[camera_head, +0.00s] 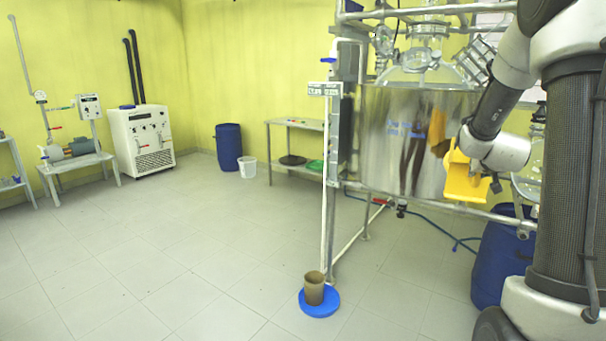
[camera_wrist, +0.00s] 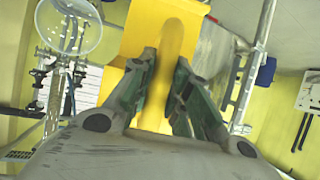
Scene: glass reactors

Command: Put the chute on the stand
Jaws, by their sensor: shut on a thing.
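The chute is a yellow piece (camera_head: 466,179) at the right of the head view, in front of the steel reactor vessel. It fills the upper middle of the wrist view (camera_wrist: 190,25). My gripper (camera_wrist: 168,62) is shut on a yellow ridge of the chute, with a dark finger on either side. In the head view the fingers are hidden by my wrist and the chute. I cannot clearly make out the stand; a metal frame (camera_head: 445,204) runs around the vessel.
The steel vessel (camera_head: 385,135) is close behind the chute. A blue drum (camera_head: 497,262) stands below it. A brown cup (camera_head: 314,288) stands on a blue round base (camera_head: 320,304) on the floor. A low table (camera_head: 299,122) is at the back. The floor at left is free.

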